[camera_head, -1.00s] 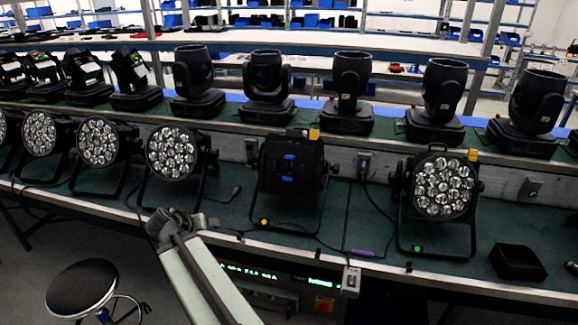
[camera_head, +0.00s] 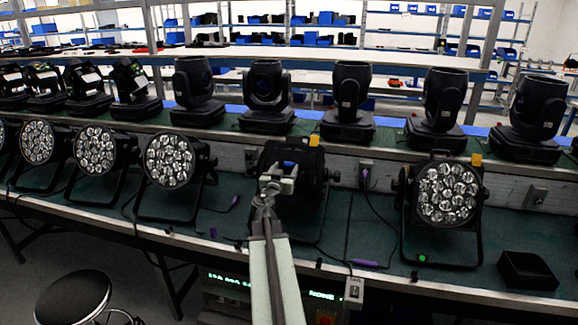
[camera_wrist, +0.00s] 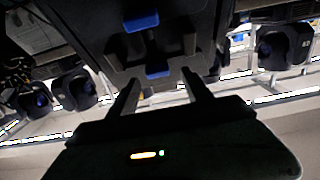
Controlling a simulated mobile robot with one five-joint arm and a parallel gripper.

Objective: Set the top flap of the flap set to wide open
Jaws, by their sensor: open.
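The flap set is a black par can (camera_head: 314,172) in the middle of the front bench row, largely hidden behind my arm in the head view. The wrist view appears upside down. There its dark face (camera_wrist: 95,30) carries two blue tabs, one at the picture's top edge (camera_wrist: 141,22) and a lower one (camera_wrist: 158,72); the flaps' exact angles are hard to tell. My gripper (camera_head: 278,178) is raised in front of the can. In the wrist view its fingers (camera_wrist: 160,92) are apart and empty, just below the lower blue tab. I cannot tell whether they touch it.
Par cans with lit-looking lens faces stand left (camera_head: 170,160) and right (camera_head: 447,195) on the green bench. Moving-head lights (camera_head: 266,95) line the raised shelf behind. A small black box (camera_head: 528,270) sits at right. A stool (camera_head: 74,297) stands at front left.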

